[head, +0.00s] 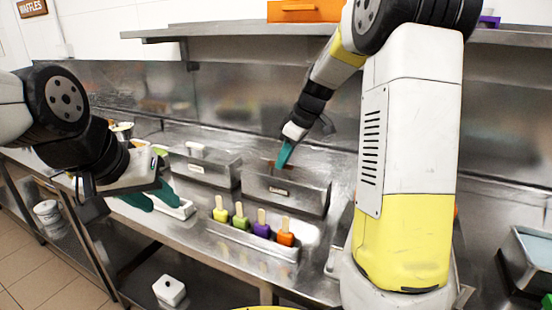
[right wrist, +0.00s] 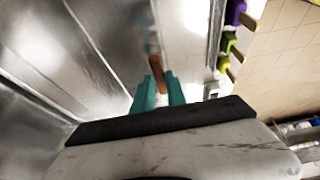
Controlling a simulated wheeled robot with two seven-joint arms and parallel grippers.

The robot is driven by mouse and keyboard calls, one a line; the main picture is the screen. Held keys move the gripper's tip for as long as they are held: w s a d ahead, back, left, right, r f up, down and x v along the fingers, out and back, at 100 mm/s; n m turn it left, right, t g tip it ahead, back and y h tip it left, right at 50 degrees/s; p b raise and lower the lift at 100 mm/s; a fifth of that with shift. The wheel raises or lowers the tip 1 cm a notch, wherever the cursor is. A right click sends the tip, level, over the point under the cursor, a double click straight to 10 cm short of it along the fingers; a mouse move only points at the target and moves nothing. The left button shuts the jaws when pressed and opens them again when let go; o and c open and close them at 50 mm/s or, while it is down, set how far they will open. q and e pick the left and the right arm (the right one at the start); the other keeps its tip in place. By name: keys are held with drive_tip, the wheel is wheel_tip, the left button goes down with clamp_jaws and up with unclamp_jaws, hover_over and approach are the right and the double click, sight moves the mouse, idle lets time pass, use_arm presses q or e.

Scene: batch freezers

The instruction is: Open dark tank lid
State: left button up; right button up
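The middle steel tank (head: 285,195) stands on the counter with a small label on its front; the lettering is too small to read. A brown handle (head: 270,163) shows at its top, partly hidden by my right gripper (head: 284,155). In the right wrist view the green fingers of this gripper (right wrist: 160,92) lie close on both sides of the brown handle (right wrist: 154,48), shut on it. I cannot tell whether the lid is raised. My left gripper (head: 163,201) is open and empty over the counter's front left part, near a white tray (head: 180,208).
Another steel tank (head: 203,168) with a pale handle stands to the left. A steel holder (head: 255,245) with yellow, green, purple and orange popsicles stands in front of the middle tank. A shelf (head: 230,30) runs above the counter. A white lidded box (head: 169,290) sits below.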

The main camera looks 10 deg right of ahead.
clamp_jaws()
drive_tip(key=shift+d, duration=0.1)
idle(1.2)
